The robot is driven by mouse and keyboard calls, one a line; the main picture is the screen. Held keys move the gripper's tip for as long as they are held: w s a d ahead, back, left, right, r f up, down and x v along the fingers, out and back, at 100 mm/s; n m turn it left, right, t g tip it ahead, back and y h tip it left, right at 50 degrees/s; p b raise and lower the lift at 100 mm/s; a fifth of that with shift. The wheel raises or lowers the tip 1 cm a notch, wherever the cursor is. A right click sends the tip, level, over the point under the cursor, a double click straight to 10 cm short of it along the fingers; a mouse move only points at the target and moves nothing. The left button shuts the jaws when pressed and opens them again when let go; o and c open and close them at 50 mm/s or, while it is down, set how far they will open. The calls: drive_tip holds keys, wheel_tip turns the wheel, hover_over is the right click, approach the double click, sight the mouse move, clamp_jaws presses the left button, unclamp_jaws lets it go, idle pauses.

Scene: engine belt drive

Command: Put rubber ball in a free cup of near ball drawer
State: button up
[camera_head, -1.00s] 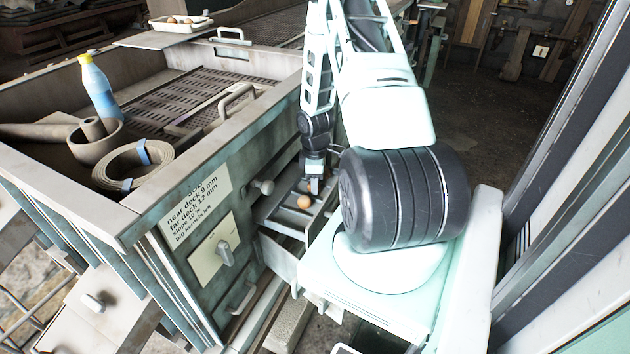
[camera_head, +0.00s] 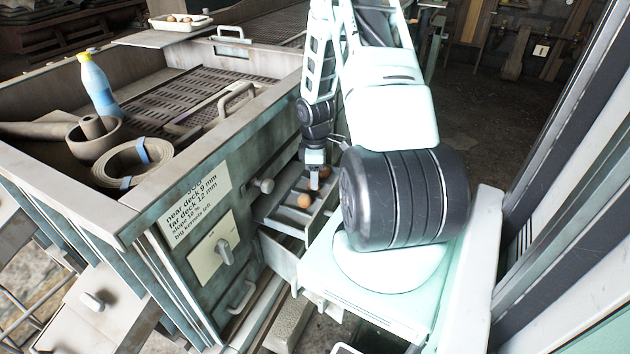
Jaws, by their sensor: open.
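The open drawer (camera_head: 272,207) sticks out of the machine's side and is split into cups by thin dividers. An orange-brown ball (camera_head: 305,200) sits in a cup near its front. A second brownish ball (camera_head: 324,171) shows just right of my gripper's fingers, farther back, partly hidden; I cannot tell whether it rests in a cup. My gripper (camera_head: 314,184) points down over the drawer, open, close behind the front ball. The fingers are small in view, and I cannot tell whether they touch either ball.
A white tray with several small balls (camera_head: 180,21) stands on the far ledge.

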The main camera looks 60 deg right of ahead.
wheel_tip(320, 180, up, 9)
drive_tip(key=shift+r+b, duration=0.15)
drive_tip(key=shift+b, duration=0.2)
idle(0.6)
